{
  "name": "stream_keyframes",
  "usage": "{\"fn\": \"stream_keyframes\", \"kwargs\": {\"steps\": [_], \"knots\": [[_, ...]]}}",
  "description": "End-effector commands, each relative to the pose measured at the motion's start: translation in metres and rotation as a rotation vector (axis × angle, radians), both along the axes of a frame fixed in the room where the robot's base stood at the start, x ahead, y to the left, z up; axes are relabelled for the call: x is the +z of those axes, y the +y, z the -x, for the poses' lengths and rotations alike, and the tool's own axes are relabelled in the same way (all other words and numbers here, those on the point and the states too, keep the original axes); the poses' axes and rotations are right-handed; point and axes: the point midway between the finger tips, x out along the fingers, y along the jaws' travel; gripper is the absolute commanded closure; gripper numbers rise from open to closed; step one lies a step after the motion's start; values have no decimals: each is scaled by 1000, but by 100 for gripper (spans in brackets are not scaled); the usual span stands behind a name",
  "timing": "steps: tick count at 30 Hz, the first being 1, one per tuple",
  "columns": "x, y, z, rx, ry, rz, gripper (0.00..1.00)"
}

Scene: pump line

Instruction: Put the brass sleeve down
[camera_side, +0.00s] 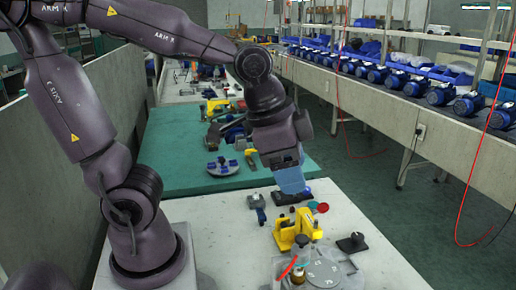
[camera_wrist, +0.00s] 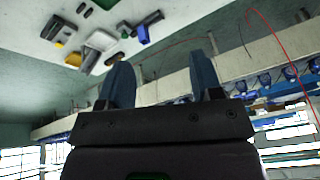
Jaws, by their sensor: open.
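My gripper (camera_side: 290,180) hangs above the pale worktable, with its blue fingers pointing down. In the wrist view the two blue fingers (camera_wrist: 162,80) stand apart with nothing between them. A small brass-coloured round part (camera_side: 299,273) is at the near edge of the table, in or on the grey fixture; it may be the brass sleeve, but I cannot tell for sure. It is well below and apart from my gripper. No brass sleeve can be made out in the wrist view.
A yellow bracket (camera_side: 295,230) stands near the grey round fixture (camera_side: 325,272). A red stick (camera_side: 288,267) leans by the brass-coloured part. A black knobbed part (camera_side: 352,242) sits at right. A green mat (camera_side: 190,180) with parts lies behind. Blue pumps (camera_side: 440,95) line the conveyor.

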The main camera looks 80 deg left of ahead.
Motion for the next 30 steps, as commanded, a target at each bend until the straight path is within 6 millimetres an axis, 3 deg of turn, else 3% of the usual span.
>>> {"fn": "stream_keyframes", "kwargs": {"steps": [3, 9, 30], "knots": [[18, 18, 25, 194, -69, 67, 41], [27, 29, 46, 359, -116, 129, 41], [27, 29, 48, 374, -120, 135, 41]]}}
